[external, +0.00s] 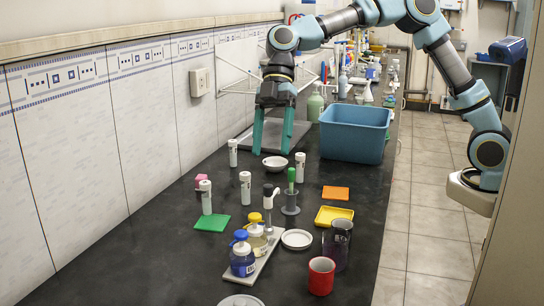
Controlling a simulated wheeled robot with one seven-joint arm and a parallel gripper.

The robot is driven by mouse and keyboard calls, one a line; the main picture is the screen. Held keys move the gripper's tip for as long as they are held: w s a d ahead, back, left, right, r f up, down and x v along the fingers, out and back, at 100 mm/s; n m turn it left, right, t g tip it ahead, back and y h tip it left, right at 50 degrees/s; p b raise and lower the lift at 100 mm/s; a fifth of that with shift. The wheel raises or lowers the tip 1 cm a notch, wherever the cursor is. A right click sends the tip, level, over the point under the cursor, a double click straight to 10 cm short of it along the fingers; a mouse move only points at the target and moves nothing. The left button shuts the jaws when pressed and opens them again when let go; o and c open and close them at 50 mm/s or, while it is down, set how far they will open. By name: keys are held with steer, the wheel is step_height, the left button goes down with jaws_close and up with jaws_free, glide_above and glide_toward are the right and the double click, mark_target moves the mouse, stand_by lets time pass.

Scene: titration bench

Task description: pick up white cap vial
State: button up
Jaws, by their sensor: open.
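Several slim white vials stand upright on the dark bench in the external view: one at the back left (233,153), one at the back right (300,168), one nearer the middle (245,188) and one at the front left (206,197). They look alike at this size, and I cannot tell their caps apart with certainty. My gripper (272,150) points down with its two teal fingers spread apart. Nothing shows between them. It hangs over the back of the group, between the back left and back right vials, above a small white bowl (275,164).
A blue bin (354,140) stands behind to the right. A green mat (212,223), orange tile (335,193), yellow tray (333,216), capped bottles (243,258), red mug (321,276) and dark cup (337,244) crowd the front. A tiled wall (140,130) bounds the left.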

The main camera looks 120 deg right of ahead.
steer(key=w+d+r+t+y, duration=0.1)
steer(key=d+r+t, duration=0.25)
steer(key=d, duration=0.75)
steer(key=w+d+r+t+y, duration=0.15)
steer(key=d+t, duration=0.25)
steer(key=d, duration=0.8)
glide_toward(206, 181)
steer(key=p+x, duration=0.1)
steer(key=x, duration=0.2)
steer(key=p+x, duration=0.1)
steer(key=x, duration=0.3)
steer(key=p+x, duration=0.2)
steer(key=x, duration=0.1)
steer(key=shift+a+f, duration=0.15)
steer(key=shift+f, duration=0.2)
steer(key=shift+w+a+f, duration=0.15)
steer(key=shift+w+f, duration=0.05)
jaws_close()
